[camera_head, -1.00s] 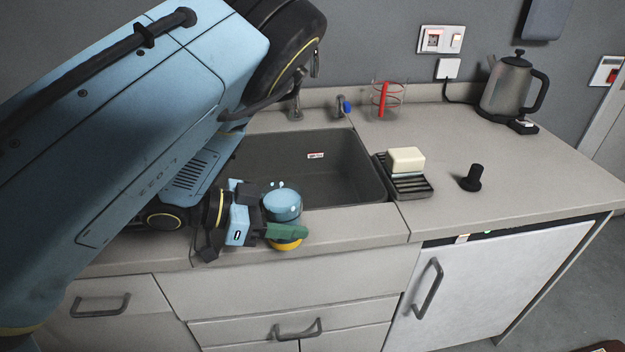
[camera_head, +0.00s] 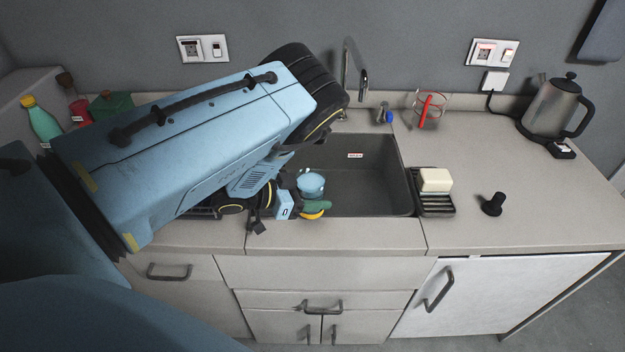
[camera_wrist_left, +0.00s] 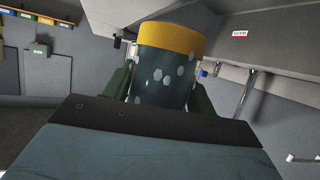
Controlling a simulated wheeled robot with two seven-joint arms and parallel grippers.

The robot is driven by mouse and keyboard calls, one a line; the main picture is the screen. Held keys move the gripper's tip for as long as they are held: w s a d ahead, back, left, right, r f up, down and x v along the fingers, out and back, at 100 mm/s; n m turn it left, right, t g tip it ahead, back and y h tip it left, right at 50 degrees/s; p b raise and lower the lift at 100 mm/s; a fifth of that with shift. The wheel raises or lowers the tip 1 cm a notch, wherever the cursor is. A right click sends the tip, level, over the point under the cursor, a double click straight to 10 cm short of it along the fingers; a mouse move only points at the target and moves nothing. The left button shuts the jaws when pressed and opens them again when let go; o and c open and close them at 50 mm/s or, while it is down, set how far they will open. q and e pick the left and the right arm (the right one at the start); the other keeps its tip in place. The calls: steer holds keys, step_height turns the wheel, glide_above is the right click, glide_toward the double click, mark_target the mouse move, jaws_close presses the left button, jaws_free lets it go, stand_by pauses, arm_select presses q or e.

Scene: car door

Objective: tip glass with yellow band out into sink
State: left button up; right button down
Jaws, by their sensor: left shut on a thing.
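The glass with the yellow band (camera_head: 311,183) shows pale blue with its yellow band low down, over the front left part of the sink (camera_head: 372,185). In the left wrist view the glass (camera_wrist_left: 160,85) is dark teal with light spots, and its yellow band is at the picture's top. My left gripper (camera_head: 319,206) is shut on the glass, with green fingers on either side of it. I cannot tell which end is the mouth or what is inside. My left arm hides the sink's left part. My right gripper is not in view.
A tap (camera_head: 363,75) stands behind the sink. A green bottle (camera_head: 42,122) is far left.

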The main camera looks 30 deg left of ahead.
arm_select(q)
steer(key=shift+w+a, duration=0.1)
steer(key=shift+a, duration=0.05)
steer(key=shift+w+a+f+n+g, duration=0.2)
steer(key=shift+w+f+n+g, duration=0.2)
steer(key=shift+n+g, duration=0.15)
steer(key=shift+w+a+r+n+g+h, duration=0.2)
steer(key=shift+r+n+g+h, duration=0.1)
steer(key=shift+n, duration=0.15)
steer(key=shift+w+a+n+g, duration=0.1)
steer(key=shift+w+n+g, duration=0.15)
steer(key=shift+n+g, duration=0.1)
steer(key=shift+w+a, duration=0.1)
steer(key=shift+w, duration=0.05)
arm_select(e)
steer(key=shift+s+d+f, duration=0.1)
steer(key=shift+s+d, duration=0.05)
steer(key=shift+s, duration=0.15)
arm_select(q)
steer(key=shift+w+b, duration=0.1)
steer(key=shift+b, duration=0.25)
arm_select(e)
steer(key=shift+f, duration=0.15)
